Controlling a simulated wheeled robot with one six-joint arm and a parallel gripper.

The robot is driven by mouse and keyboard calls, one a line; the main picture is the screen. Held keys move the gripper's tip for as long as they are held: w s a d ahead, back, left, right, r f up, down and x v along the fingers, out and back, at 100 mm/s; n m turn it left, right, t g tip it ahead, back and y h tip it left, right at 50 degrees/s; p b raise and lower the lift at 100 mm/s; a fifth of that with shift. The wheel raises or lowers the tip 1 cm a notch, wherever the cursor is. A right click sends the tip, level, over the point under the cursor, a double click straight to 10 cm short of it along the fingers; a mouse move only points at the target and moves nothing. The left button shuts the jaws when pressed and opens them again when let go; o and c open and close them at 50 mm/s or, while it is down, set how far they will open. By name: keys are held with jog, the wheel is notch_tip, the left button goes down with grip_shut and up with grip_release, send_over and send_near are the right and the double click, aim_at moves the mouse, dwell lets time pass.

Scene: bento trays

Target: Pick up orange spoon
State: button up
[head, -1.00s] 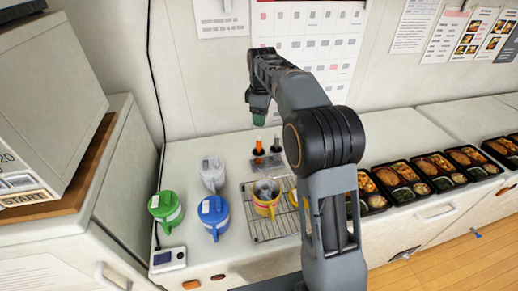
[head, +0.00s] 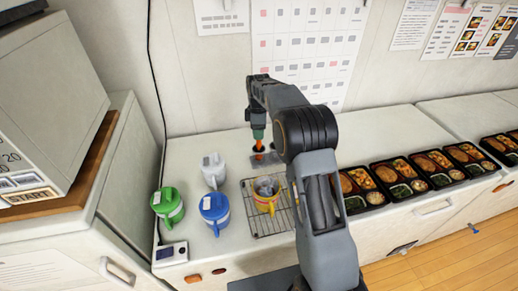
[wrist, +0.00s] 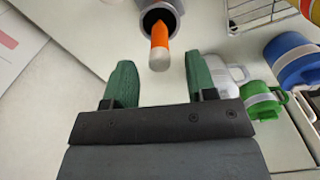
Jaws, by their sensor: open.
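The orange spoon (head: 258,147) stands upright in a dark round holder at the back of the counter. In the wrist view the orange spoon (wrist: 160,42) points its pale-tipped handle end toward the camera, out of the grey holder (wrist: 148,6). My gripper (head: 258,133) is just above the spoon in the head view. In the wrist view my gripper (wrist: 160,70) has its two green fingers spread, with the handle end lying between and slightly beyond their tips. The fingers do not touch it. The spoon's lower end is hidden in the holder.
Several bento trays (head: 367,202) line the right. The wall is close behind the holder.

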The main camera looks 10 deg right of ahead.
aim_at(259, 147)
jog(key=shift+f+p, duration=0.8)
jog(key=shift+f, duration=1.8)
jog(key=shift+c, duration=0.4)
grip_shut()
